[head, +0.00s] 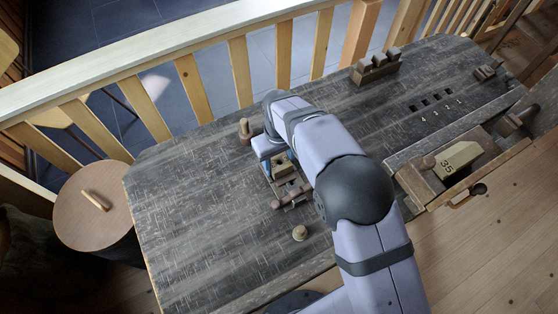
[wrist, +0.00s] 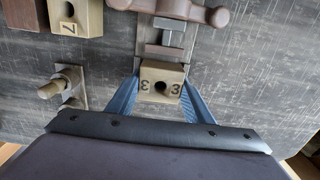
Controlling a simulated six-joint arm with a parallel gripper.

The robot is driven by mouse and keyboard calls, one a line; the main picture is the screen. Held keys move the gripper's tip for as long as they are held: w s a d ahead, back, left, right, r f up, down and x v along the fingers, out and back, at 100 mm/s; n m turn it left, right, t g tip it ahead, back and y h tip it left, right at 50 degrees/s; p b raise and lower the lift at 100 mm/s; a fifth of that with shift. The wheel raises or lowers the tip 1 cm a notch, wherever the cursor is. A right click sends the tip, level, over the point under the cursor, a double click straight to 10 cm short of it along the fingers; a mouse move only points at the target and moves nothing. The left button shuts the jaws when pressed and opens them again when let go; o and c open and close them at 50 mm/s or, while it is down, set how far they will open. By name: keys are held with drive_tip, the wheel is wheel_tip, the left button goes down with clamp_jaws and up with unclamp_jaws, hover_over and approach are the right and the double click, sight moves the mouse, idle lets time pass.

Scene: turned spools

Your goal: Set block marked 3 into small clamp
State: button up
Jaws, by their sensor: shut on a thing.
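The block marked 3 (wrist: 162,73) is a tan block with a dark round hole and a 3 on either side of it. My gripper (wrist: 162,82) is shut on it with its blue fingers at the block's two sides. The small clamp (wrist: 165,50) lies just beyond the block in the wrist view, with a grey jaw and a brown handle (wrist: 190,13). Whether the block rests in the clamp or hovers over it, I cannot tell. In the head view the clamp's handle (head: 278,204) shows beside my arm, which partly hides the rest.
A tan block marked 7 (wrist: 68,17) stands left of the clamp, near a peg on a plate (wrist: 52,90). A rack (head: 375,70) stands at the back. A round knob (head: 300,232) sits near the front.

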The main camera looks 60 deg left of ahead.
sight(279, 164)
drive_tip(key=o, duration=1.1)
drive_tip(key=shift+r+p, duration=2.8)
drive_tip(key=shift+r, duration=1.4)
